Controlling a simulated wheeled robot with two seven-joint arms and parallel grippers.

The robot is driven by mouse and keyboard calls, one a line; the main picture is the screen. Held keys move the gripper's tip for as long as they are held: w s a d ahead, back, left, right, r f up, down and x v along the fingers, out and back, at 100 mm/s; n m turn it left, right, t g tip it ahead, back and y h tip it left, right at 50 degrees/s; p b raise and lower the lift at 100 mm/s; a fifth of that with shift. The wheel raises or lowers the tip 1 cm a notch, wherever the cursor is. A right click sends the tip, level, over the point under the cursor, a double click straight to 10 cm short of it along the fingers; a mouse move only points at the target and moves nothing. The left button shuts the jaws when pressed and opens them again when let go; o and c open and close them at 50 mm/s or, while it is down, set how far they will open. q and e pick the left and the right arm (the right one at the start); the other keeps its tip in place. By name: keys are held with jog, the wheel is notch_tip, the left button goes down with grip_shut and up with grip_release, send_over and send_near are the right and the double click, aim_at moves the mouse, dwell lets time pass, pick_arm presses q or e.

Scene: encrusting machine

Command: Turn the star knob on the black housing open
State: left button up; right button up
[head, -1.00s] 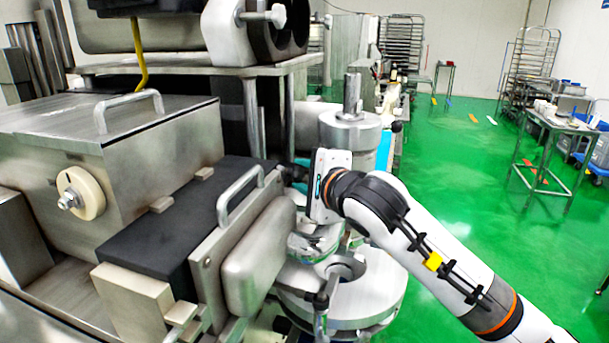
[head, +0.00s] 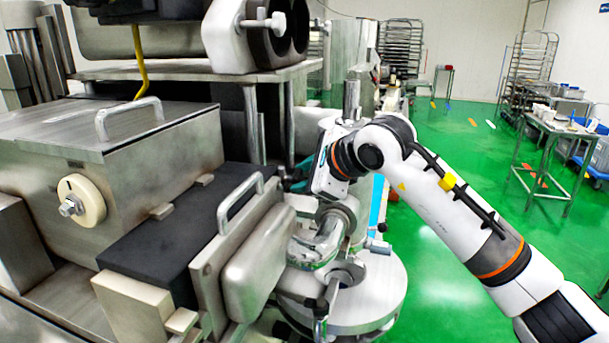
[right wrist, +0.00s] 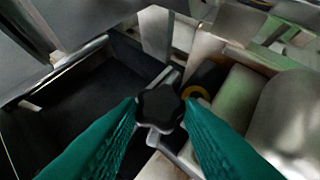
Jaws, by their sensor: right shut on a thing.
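A black star knob (right wrist: 159,108) shows in the middle of the right wrist view, on a metal bracket. The two green fingers of my right gripper (right wrist: 162,112) touch it from both sides and are shut on it. In the head view my right gripper (head: 296,178) is behind the far end of the black housing (head: 165,238). There the gripper body hides the knob, and only a little green of the fingers shows. The gripper body leans to the right. My left gripper is in neither view.
A metal handle (head: 240,203) and a rounded steel cover (head: 262,256) stand close in front of my right gripper. Steel pipework and a round base plate (head: 375,300) lie below it.

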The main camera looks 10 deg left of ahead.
jog(key=shift+w+r+m+g+p, duration=0.15)
jog(key=shift+w+m+g+p, duration=0.1)
jog(key=shift+m+g+p, duration=0.65)
jog(key=shift+g, duration=0.4)
jog(key=o, duration=1)
jog(key=shift+w, duration=0.1)
jog(key=shift+s+d+r, duration=0.2)
jog(key=shift+d+r, duration=0.1)
jog(key=shift+d, duration=0.1)
jog(key=b+v, duration=0.3)
jog(key=v, duration=0.8)
jog(key=shift+w, duration=0.15)
